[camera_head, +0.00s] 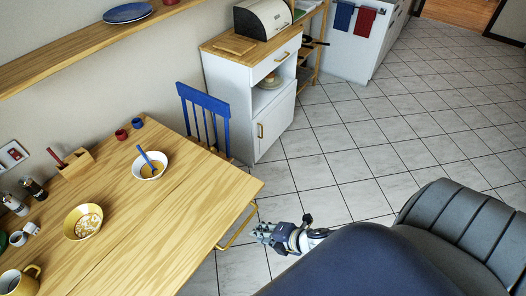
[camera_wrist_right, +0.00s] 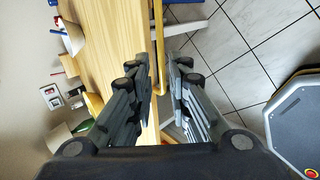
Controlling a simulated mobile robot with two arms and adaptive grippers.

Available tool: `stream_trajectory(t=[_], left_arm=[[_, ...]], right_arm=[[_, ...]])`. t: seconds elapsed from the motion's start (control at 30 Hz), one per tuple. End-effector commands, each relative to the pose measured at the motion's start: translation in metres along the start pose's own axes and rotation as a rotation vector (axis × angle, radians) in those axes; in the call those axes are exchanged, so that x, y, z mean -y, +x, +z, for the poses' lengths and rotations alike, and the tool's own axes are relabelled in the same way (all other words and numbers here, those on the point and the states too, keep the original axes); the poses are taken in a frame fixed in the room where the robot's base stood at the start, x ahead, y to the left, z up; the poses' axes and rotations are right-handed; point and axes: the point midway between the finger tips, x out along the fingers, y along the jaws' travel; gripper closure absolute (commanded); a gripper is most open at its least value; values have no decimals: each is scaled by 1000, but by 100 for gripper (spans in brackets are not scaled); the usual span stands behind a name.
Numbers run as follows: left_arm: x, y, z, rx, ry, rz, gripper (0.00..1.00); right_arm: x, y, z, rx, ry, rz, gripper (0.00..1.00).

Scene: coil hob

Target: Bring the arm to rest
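My right gripper (camera_head: 262,234) is at the table's right edge in the head view, over the tiled floor. In the right wrist view its fingers (camera_wrist_right: 167,75) stand apart with an empty gap between them, so it is open. The wooden table (camera_head: 190,220) lies left of the gripper in the head view; I cannot tell how close the fingers are to its edge. In the right wrist view the table (camera_wrist_right: 115,40) runs behind the left finger. My left gripper is in neither view.
On the table stand a white bowl (camera_head: 149,172) with a blue-handled utensil, a yellow bowl (camera_head: 76,228) and a yellow mug (camera_head: 20,284). A blue chair (camera_head: 207,112) stands at the far edge. A white cabinet (camera_head: 232,100) is behind. The tiled floor (camera_head: 350,150) on the right is clear.

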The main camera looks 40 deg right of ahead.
Motion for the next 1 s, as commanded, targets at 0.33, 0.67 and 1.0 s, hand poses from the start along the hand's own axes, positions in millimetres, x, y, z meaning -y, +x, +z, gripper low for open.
stream_trajectory(t=[0.33, 0.67, 1.0], left_arm=[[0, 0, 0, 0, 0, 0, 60], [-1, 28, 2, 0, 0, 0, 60], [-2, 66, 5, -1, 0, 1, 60]], right_arm=[[1, 1, 0, 1, 2, -1, 83], [114, 55, 40, 164, 408, -126, 83], [347, 74, -8, 462, 1195, -370, 83]])
